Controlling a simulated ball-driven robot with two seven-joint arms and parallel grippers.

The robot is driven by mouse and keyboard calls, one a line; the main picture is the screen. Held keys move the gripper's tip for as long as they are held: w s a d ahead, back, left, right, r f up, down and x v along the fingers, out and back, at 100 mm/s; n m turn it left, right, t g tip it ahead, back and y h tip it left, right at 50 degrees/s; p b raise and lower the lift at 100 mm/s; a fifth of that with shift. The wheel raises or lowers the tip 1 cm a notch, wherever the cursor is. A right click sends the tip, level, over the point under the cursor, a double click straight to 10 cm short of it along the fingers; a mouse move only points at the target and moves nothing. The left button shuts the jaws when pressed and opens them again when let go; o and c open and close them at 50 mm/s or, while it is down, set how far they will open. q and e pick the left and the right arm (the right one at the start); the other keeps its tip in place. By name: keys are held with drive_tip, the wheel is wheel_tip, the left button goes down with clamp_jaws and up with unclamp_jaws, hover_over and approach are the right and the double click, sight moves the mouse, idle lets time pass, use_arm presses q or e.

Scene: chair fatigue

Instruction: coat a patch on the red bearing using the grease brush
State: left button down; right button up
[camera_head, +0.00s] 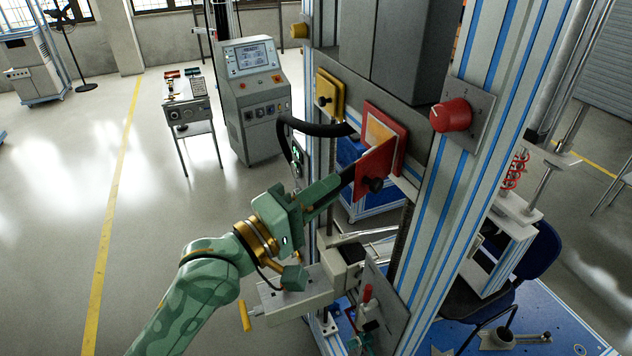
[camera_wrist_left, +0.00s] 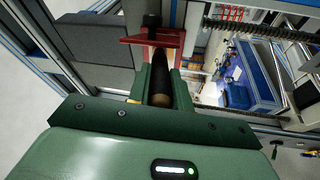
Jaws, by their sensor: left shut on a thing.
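My left gripper (camera_head: 335,184) is shut on a dark cylindrical handle with a tan end, apparently the grease brush (camera_wrist_left: 158,78). The brush points at the red flap (camera_wrist_left: 140,40) and its tip is hidden, so I cannot tell whether it touches the bearing. My right gripper is not in view.
A yellow square housing (camera_head: 328,95) with a black knob sits left of the red one. A red rotary knob (camera_head: 450,116) is on the right post. A black hose (camera_head: 315,127) curves above my gripper.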

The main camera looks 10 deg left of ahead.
use_arm(q)
drive_tip(key=shift+s+d, duration=0.2)
drive_tip(key=shift+s, duration=0.1)
drive_tip(key=w+a, duration=0.4)
drive_tip(key=w, duration=0.3)
drive_tip(key=shift+a, duration=0.4)
drive_tip(key=s+a, duration=0.3)
drive_tip(key=a, duration=0.2)
drive_tip(key=shift+s+b, duration=0.25)
drive_tip(key=shift+b, duration=0.05)
idle(0.3)
